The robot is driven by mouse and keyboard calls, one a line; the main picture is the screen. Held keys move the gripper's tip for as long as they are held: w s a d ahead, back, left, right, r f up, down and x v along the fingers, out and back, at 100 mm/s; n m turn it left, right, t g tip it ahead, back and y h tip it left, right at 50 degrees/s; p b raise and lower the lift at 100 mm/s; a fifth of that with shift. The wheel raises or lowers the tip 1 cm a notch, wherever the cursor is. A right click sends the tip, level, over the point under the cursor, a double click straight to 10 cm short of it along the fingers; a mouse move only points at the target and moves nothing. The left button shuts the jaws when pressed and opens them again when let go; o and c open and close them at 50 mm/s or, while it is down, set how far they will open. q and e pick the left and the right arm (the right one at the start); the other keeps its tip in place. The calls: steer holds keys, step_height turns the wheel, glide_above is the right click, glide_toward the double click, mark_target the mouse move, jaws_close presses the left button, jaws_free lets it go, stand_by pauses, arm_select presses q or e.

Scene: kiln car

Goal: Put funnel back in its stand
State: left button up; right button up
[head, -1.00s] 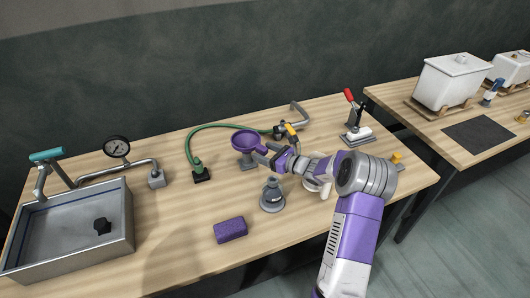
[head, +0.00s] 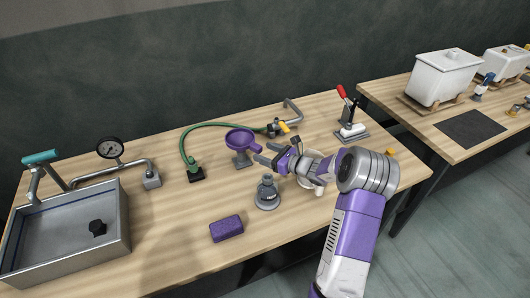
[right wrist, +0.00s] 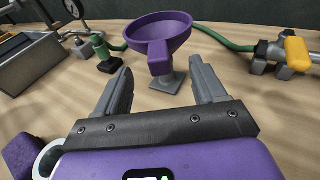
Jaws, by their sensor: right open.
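The purple funnel (head: 242,139) sits upright on its grey stand (head: 242,160) near the back middle of the wooden bench. The right wrist view shows the funnel (right wrist: 158,32) ahead with its handle tab pointing toward me, and the stand's square foot (right wrist: 168,82) below it. My right gripper (head: 263,155) is open and empty, just right of the funnel, its fingers pointing at it. In the right wrist view the gripper's fingers (right wrist: 160,88) are spread wide, with the funnel's handle beyond and between them, apart from both. My left gripper is out of view.
A grey conical flask (head: 267,192) and a purple sponge-like block (head: 227,229) stand in front. A green hose (head: 204,128) curves behind the funnel to a yellow-handled valve (head: 281,127). A metal sink (head: 66,237) is at left. A red-handled clamp (head: 350,122) stands at right.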

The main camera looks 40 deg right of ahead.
steer(key=shift+s+d, duration=0.15)
steer(key=shift+s, duration=0.4)
steer(key=shift+r, duration=0.1)
step_height(320, 180, up, 10)
steer(key=p, duration=0.2)
steer(key=shift+p, duration=0.4)
stand_by(0.8)
